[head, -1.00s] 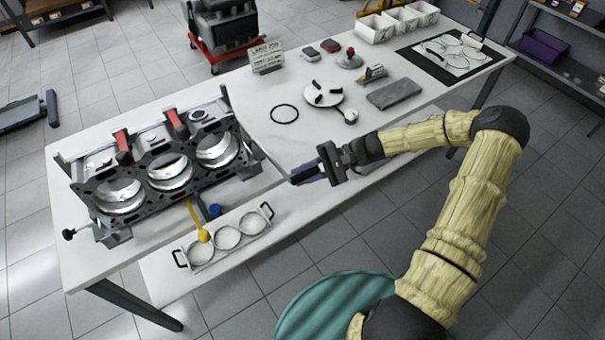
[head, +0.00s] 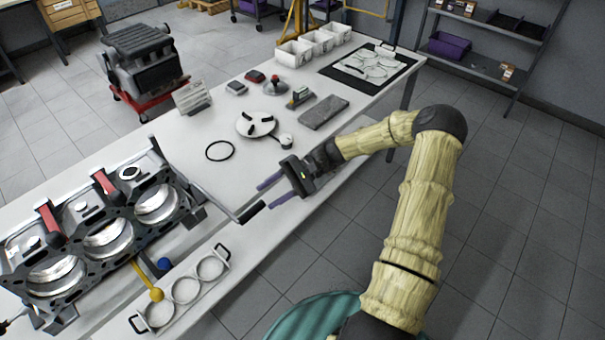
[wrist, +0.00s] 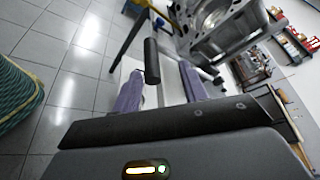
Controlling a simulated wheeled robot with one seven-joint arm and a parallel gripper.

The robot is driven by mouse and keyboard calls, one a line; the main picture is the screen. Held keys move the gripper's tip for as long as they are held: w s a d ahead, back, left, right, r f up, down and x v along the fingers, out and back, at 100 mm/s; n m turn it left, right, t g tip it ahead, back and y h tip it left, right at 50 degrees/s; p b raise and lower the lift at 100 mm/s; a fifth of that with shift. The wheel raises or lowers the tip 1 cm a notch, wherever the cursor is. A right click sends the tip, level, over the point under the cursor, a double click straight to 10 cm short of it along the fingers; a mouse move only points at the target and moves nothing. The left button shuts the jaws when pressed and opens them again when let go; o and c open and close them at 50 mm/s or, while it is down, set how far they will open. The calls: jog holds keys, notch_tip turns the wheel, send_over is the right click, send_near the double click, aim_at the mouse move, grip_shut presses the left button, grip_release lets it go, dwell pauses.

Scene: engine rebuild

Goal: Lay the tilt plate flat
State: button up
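An engine block (head: 110,240) with three bores stands on its fixture at the left of the table, its top face leaning toward the front. A rod with a black handle grip (head: 251,212) sticks out from the fixture's right side; I take it as the tilt plate's lever. The plate itself is mostly hidden under the block. My gripper (head: 264,196) is open and empty, its purple fingers pointing at the handle from the right. In the wrist view the black grip (wrist: 151,62) shows between the two fingers in the picture; I cannot tell if they touch it.
A ring holder (head: 186,290) with a yellow-knobbed lever (head: 156,294) beside it lies at the table's front. A black ring (head: 220,151), a round white plate (head: 256,124) and a grey slab (head: 324,111) lie behind my gripper.

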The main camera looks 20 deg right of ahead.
jog(key=b+v, duration=0.1)
jog(key=v, duration=0.9)
jog(key=shift+d, duration=0.25)
jog(key=s+a+r+n+h+p, duration=0.1)
jog(key=s+a+n+h+p, duration=0.15)
jog(key=s+a+h, duration=0.5)
jog(key=s+d+r+n+t+h+p, duration=0.1)
jog(key=s+r+n+t+h+p, duration=0.2)
jog(key=s+r+h, duration=0.4)
notch_tip(320, 180, up, 4)
jog(key=s+t+p, duration=0.1)
jog(key=s+t, duration=0.1)
jog(key=shift+s+d+t, duration=0.35)
jog(key=shift+d+t, duration=0.05)
jog(key=shift+c, duration=0.2)
